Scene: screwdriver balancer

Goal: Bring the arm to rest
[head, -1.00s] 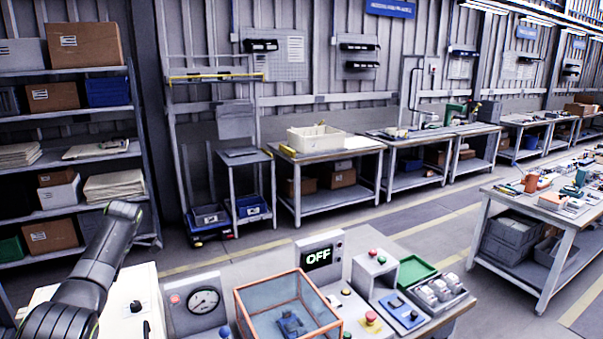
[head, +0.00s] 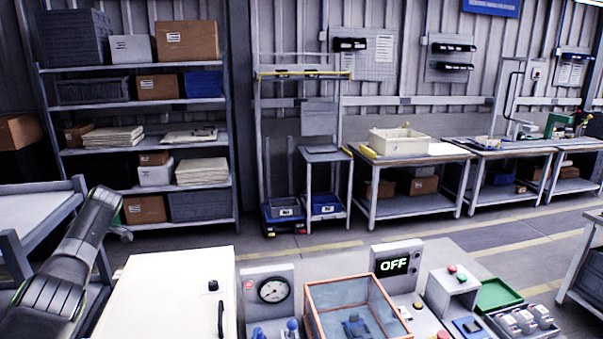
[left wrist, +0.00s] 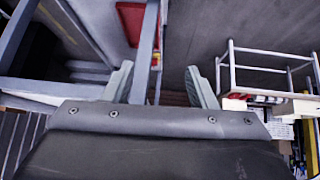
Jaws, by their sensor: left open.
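My left arm (head: 70,255) comes in at the lower left of the head view, its dark link slanting up and right beside the shelving. Its gripper does not show there. In the left wrist view my left gripper (left wrist: 161,82) is open, its two pale fingers spread apart with nothing held between them. A light metal post shows between the fingers; how far off it is I cannot tell. My right arm and gripper are in neither view.
A white cabinet (head: 165,295) stands right of my arm. Beyond it are a gauge box (head: 268,295), an orange-framed clear box (head: 357,305) and an OFF display (head: 394,264). A metal rack (head: 235,170) stands behind; a grey frame (head: 40,225) is at the left.

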